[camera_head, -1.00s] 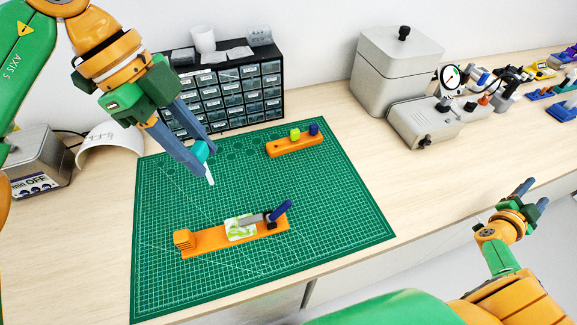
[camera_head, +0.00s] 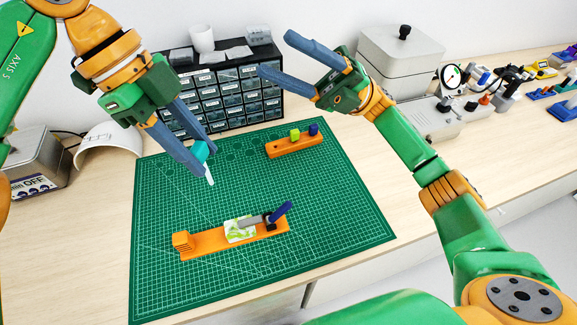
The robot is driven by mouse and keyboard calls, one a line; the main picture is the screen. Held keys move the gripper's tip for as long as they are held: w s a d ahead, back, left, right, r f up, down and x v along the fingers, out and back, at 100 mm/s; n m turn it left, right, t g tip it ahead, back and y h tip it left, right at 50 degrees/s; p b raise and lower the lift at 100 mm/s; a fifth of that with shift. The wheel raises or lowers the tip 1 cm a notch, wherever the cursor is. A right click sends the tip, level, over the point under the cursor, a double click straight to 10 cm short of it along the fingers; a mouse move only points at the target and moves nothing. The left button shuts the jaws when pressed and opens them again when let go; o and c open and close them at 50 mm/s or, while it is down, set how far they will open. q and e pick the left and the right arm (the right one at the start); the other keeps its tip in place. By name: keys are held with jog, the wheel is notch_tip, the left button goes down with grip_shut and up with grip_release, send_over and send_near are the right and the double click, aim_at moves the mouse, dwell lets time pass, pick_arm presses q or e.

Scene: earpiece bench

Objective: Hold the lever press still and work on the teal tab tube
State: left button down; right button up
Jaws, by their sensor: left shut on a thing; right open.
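The lever press (camera_head: 205,241) is an orange bar lying on the green mat, with a ribbed orange block at its left end and a blue lever handle (camera_head: 281,211) tilted up at its right end. A white and green card-like piece (camera_head: 239,230) lies on its middle. My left gripper (camera_head: 205,160) is shut on the teal tab tube (camera_head: 201,151), whose white tip points down above the mat. My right gripper (camera_head: 285,57) is open and empty, raised in front of the drawer cabinet, well away from the press.
The green cutting mat (camera_head: 340,215) has wide free room. An orange holder (camera_head: 294,147) with a yellow-green and a dark blue peg stands at its back. A drawer cabinet (camera_head: 228,92), a grey box unit (camera_head: 400,60) and a dial gauge (camera_head: 451,77) stand behind.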

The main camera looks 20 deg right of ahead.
jog(key=s+a+f+n+g+h, duration=0.3)
jog(key=s+a+n+g+h, duration=0.1)
jog(key=a+n+h, duration=0.15)
jog(key=n+t+h, duration=0.6)
jog(key=n+h, duration=0.2)
jog(key=h, duration=1.1)
send_over(288, 202)
notch_tip(288, 202, down, 16)
jog(key=shift+t, duration=0.3)
notch_tip(288, 202, down, 12)
jog(key=shift+r, duration=0.25)
jog(key=shift+c, duration=0.2)
grip_shut()
